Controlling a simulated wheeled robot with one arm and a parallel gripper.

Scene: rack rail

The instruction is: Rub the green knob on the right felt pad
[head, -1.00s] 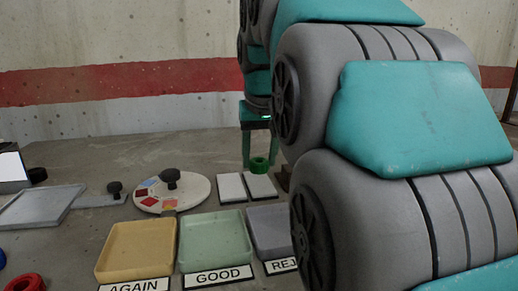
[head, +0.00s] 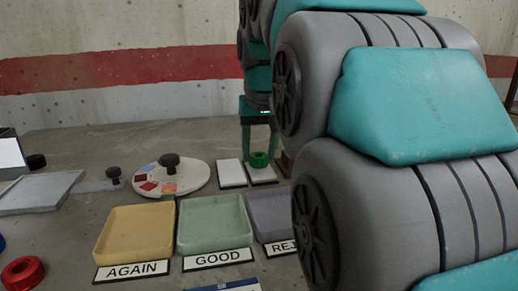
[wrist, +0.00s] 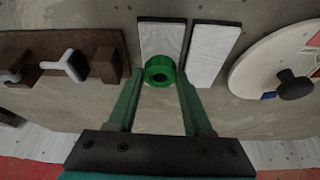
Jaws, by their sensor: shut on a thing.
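The right felt pad (head: 263,177) is a pale strip beside a matching left pad (head: 231,174). In the wrist view the view is turned round, so the right pad (wrist: 161,35) lies left of the other pad (wrist: 213,50). The knob overlaps the end of the right pad closest to my gripper. I cannot tell whether it touches the felt.
A brown rack with white hooks (wrist: 68,65) stands beside the right pad. A round white board with a black knob (head: 169,172) lies left of the pads. Yellow (head: 137,234), green (head: 215,226) and grey trays sit in front. A red ring (head: 22,272) lies front left.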

